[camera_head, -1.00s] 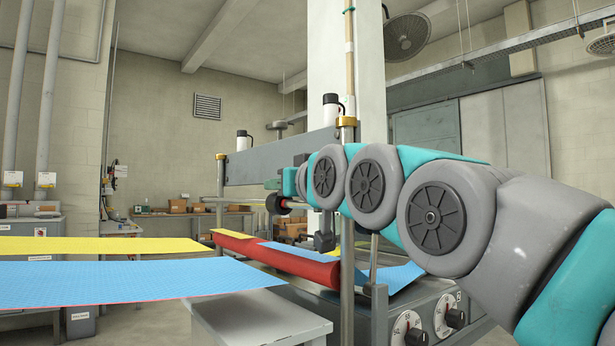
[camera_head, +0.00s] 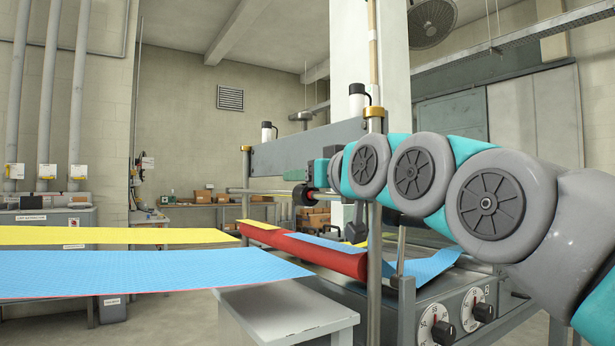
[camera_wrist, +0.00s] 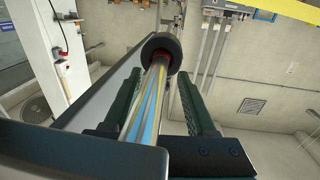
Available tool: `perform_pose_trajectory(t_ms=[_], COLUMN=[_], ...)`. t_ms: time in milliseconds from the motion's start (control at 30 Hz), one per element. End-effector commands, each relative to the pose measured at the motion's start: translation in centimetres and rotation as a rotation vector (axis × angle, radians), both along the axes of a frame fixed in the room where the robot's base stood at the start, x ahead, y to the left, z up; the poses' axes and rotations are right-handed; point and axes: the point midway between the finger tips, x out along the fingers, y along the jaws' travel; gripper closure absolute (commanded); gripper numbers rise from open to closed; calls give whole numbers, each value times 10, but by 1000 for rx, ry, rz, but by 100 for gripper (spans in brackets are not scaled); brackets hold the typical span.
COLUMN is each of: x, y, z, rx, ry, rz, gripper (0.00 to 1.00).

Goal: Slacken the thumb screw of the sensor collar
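My gripper (camera_wrist: 162,78) is in the wrist view, its two dark green fingers spread apart. It is open, with a gap beside the right finger. A shiny metal bar (camera_wrist: 150,98) runs lengthwise between the fingers. At its far end, just past the fingertips, is a round black knob (camera_wrist: 161,48) with a bit of red by it; it may be the thumb screw. In the head view a small black knob (camera_head: 303,194) with red shows by the crossbar, just below my gripper (camera_head: 320,171). The sensor collar itself cannot be made out clearly.
A grey beam (camera_head: 305,150) spans the machine above the bar, and a metal post (camera_head: 375,240) stands in front of my arm. A red roller (camera_head: 335,260) carries blue and yellow cloth. A blue sheet (camera_head: 140,272) extends left over a light table (camera_head: 280,312).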

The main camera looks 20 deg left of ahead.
Motion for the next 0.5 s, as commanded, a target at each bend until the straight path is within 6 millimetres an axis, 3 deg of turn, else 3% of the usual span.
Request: perform_pose_trajectory(t_ms=[267, 500], x=[-1, -13], y=[-1, -13], z=[0, 0], rx=[0, 1], ry=[0, -1], rz=[0, -1], gripper=[44, 44])
